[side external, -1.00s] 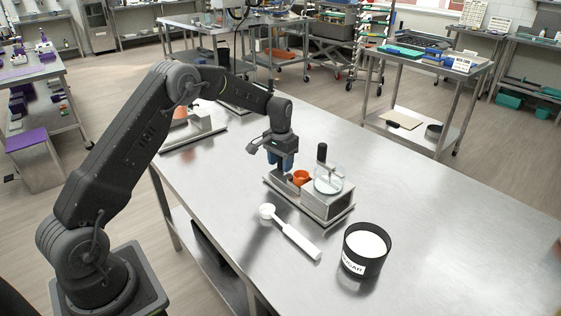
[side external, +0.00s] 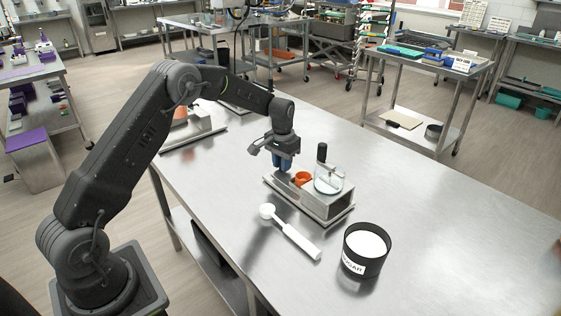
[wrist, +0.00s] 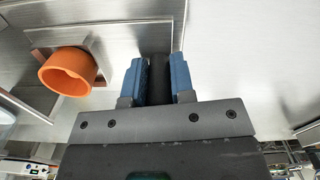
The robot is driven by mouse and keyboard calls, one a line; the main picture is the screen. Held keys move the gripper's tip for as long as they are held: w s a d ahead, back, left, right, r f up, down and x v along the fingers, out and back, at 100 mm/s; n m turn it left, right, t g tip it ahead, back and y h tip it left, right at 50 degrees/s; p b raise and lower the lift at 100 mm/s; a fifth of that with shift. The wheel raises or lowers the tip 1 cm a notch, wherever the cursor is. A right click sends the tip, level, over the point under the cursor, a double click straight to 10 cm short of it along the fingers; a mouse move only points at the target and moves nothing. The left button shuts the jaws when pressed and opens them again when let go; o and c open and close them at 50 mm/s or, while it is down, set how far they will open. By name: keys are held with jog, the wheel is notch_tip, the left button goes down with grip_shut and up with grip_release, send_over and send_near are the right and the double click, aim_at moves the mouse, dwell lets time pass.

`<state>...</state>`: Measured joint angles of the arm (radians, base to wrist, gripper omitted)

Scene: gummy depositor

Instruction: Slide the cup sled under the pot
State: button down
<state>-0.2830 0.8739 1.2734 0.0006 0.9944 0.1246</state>
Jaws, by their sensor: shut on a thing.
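The orange cup (side external: 302,178) sits on a small metal sled at the left part of the depositor, and it also shows in the wrist view (wrist: 70,72). The sled's plate (wrist: 98,48) shows beside the cup. The clear pot (side external: 328,181) stands on the depositor's raised right part, with a black knob above it; cup and pot are apart. My gripper (side external: 282,162), with blue fingers, is left of the cup. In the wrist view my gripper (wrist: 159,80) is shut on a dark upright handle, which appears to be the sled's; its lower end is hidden.
A white scoop (side external: 291,234) lies in front of the depositor (side external: 328,210). A black tub labelled sugar (side external: 362,262) stands at the front right. The metal table (side external: 430,210) is clear to the right. Another device with an orange part (side external: 190,135) stands at the back left.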

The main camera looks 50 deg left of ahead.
aim_at(296, 171)
jog(key=d, duration=0.6)
jog(key=c, duration=1)
grip_release()
jog(key=shift+o, duration=0.2)
jog(key=shift+r, duration=0.1)
notch_tip(296, 171, up, 14)
